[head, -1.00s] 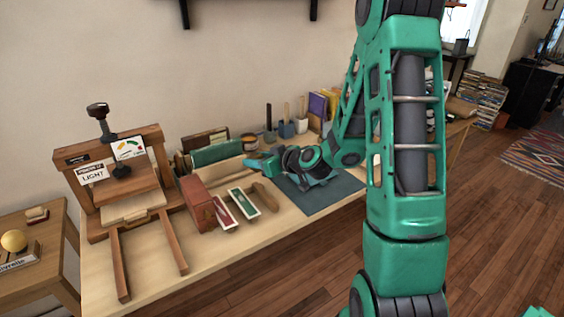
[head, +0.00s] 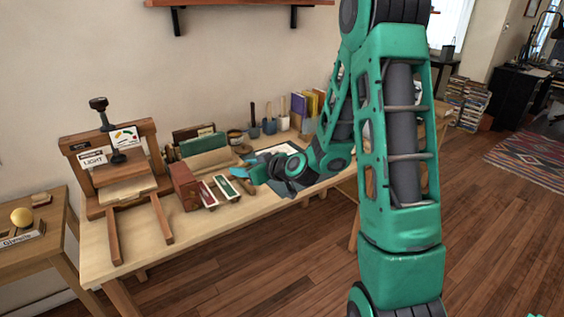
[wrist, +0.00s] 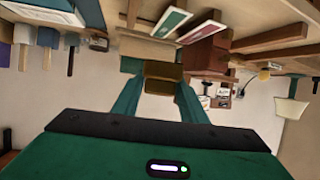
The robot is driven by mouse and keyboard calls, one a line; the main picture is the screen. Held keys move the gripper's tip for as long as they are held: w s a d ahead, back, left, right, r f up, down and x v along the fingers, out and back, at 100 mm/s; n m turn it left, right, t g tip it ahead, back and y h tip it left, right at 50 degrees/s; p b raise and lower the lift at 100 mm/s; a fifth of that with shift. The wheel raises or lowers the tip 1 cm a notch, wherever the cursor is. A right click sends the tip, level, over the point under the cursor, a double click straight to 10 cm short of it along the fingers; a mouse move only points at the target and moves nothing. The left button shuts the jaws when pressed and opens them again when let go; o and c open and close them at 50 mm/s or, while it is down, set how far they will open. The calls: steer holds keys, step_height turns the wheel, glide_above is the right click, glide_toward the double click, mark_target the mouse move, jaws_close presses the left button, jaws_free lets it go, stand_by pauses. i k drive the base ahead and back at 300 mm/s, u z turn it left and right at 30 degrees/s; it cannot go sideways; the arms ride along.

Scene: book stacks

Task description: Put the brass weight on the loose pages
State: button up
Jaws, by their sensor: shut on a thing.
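My gripper (head: 238,172) reaches out over the workbench in the head view, left of the white loose pages (head: 278,149). The wrist view shows its two green fingers (wrist: 162,84) shut on a brass-coloured block, the brass weight (wrist: 163,70). The weight is held clear of the bench top. In the head view I cannot make the weight out. The pages lie on the dark mat (head: 287,192), partly hidden by my arm. A white sheet also shows at the upper left of the wrist view (wrist: 50,12).
A wooden press (head: 117,165) stands at the bench's left. A reddish-brown box (head: 184,187) and two narrow trays with green and red labels (head: 226,187) lie near the gripper. Pots with tools (head: 269,126) and upright books (head: 299,108) line the back.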

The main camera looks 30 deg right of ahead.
mark_target(276, 150)
steer(key=k, duration=0.8)
steer(key=u, duration=0.6)
steer(key=i, duration=1.15)
steer(key=z, duration=0.6)
steer(key=i, duration=0.95)
steer(key=z, duration=0.15)
